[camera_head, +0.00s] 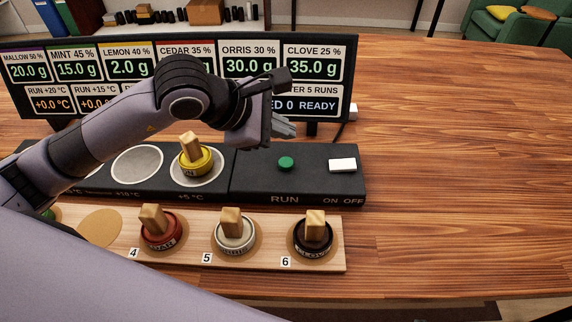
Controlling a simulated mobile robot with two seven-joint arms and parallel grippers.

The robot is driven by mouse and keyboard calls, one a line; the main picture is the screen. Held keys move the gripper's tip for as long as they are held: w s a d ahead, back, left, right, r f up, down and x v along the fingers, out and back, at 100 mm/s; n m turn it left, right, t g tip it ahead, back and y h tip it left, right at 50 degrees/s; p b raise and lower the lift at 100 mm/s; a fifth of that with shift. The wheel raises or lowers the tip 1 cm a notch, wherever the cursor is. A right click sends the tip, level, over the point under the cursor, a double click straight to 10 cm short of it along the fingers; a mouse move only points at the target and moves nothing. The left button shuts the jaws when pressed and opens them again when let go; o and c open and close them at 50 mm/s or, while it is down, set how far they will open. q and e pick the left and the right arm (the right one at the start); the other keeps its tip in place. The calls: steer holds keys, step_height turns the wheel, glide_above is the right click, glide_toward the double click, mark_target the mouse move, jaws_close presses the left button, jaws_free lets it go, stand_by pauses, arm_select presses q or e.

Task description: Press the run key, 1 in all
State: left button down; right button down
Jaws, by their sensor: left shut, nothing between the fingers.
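The run key is a small green round button (286,163) on the black control box (298,181), above the printed word RUN. My left gripper (284,128) is shut and empty. In the picture it sits just above and behind the green key, apart from it. The display (318,75) behind shows readings per jar and the word READY; my left arm hides part of it. My right gripper is not in the view.
A white ON OFF switch (342,165) lies right of the key. A yellow jar (195,160) stands on a pad at left. The wooden rack (195,258) in front holds red (161,231), white (235,236) and dark (312,238) jars. The table (450,160) is clear at right.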

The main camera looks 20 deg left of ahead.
mark_target(282, 164)
arm_select(q)
steer(key=shift+f+b, duration=1.7)
steer(key=shift+f, duration=0.65)
steer(key=shift+f+b, duration=0.35)
steer(key=shift+b, duration=0.35)
steer(key=shift+f+b, duration=0.55)
steer(key=shift+b, duration=0.15)
stand_by(0.7)
steer(key=shift+r, duration=0.1)
steer(key=shift+r+p, duration=0.45)
steer(key=shift+r, duration=0.4)
